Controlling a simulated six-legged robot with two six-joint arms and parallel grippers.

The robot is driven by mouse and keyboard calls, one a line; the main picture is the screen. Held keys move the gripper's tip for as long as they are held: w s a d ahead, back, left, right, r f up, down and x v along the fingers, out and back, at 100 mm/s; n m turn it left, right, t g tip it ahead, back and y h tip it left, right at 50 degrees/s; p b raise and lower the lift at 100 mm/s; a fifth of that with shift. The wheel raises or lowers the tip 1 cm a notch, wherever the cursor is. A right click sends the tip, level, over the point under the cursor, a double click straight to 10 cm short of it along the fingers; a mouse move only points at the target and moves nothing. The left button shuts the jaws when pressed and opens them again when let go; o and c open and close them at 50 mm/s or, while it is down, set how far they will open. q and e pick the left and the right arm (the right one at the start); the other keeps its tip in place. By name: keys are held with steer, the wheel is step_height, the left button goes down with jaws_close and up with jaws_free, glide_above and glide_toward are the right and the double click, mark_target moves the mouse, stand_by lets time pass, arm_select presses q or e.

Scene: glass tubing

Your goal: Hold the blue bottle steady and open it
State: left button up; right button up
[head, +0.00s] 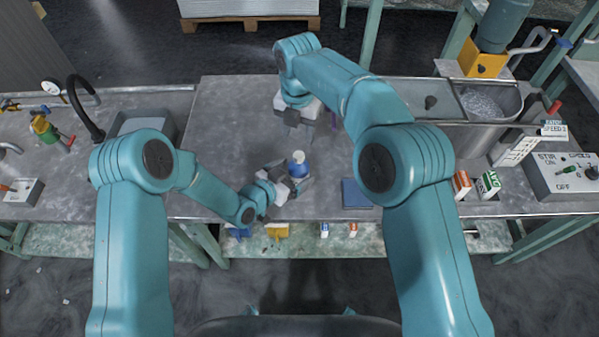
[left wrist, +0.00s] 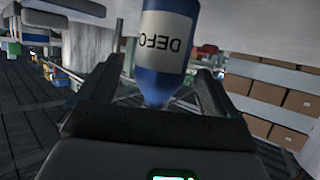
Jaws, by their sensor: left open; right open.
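The blue bottle (head: 301,168) has a pale cap and stands on the grey bench near its front edge. In the left wrist view the bottle (left wrist: 164,60) shows a white label with dark lettering, and its top end is out of view or hidden. My left gripper (head: 287,185) is open at the bottle from the front left. In the left wrist view its two fingers (left wrist: 158,92) stand on either side of the bottle, apart from it as far as I can tell. My right gripper (head: 316,126) is open and empty, behind the bottle and clear of it.
A flat blue pad (head: 356,194) lies right of the bottle. Farther right are a red-orange box (head: 462,184), a green-white box (head: 488,184) and a switch box (head: 563,178). A metal basin (head: 482,130) is behind them.

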arm_select(q)
steer(key=shift+x, duration=2.4)
steer(key=shift+c, duration=0.2)
